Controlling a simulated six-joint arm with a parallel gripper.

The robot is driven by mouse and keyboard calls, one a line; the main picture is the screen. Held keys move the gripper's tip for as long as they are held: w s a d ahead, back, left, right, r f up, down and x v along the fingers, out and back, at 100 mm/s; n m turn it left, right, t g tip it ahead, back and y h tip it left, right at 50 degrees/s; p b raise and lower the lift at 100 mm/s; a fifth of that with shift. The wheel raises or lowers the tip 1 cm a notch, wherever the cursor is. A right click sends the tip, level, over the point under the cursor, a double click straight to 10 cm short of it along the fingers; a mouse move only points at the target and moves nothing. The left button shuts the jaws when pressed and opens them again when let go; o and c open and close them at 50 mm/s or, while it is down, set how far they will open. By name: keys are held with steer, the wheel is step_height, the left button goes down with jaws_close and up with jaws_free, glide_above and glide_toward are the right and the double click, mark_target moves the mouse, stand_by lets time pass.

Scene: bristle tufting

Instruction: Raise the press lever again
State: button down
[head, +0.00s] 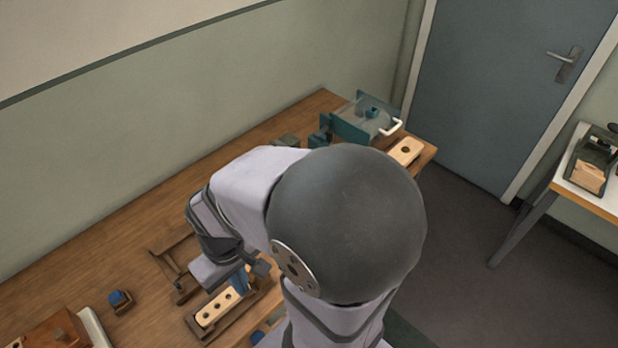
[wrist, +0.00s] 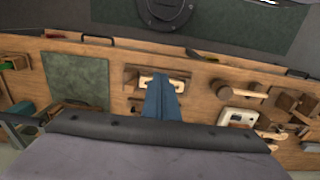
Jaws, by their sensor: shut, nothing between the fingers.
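My gripper (head: 240,283) is low over the bench, its blue fingers together and empty. In the wrist view the fingers (wrist: 162,102) hide part of a pale block. In the head view that pale block with holes (head: 216,306) lies in a brown wooden holder (head: 206,337), beside the fingers. I cannot tell whether the fingers touch it. A brown wooden frame (head: 172,262) stands just left of my gripper. At the far end of the bench is a teal device (head: 348,124) with a white handle bar (head: 391,128). I cannot tell for sure which part is the press lever.
A second pale block (head: 405,151) lies near the teal device. A small blue-topped block (head: 120,300) and a reddish-brown box (head: 55,334) are at the lower left. A green mat (wrist: 75,80) shows in the wrist view. My arm hides the middle of the bench.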

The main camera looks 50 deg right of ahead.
steer(key=s+d+f+m+t+y+b, duration=0.2)
steer(key=s+d+f+m+b, duration=0.4)
steer(key=d+f+m+b, duration=0.5)
steer(key=s+d+f+m+t+y+b, duration=0.1)
steer(key=s+d+f+m+y+b, duration=0.1)
steer(key=s+d+f+m+b, duration=0.8)
steer(key=w+d+r+m+t+h, duration=0.2)
steer(key=w+d+r+m+t, duration=0.4)
steer(key=w+m, duration=0.1)
steer(key=w+d+r+m+t+h+p, duration=0.1)
steer(key=w+d+r+m+t+h, duration=0.1)
steer(key=w+d+r+m+t, duration=0.4)
steer(key=w+m, duration=0.2)
steer(key=w, duration=0.2)
steer(key=shift+r, duration=0.35)
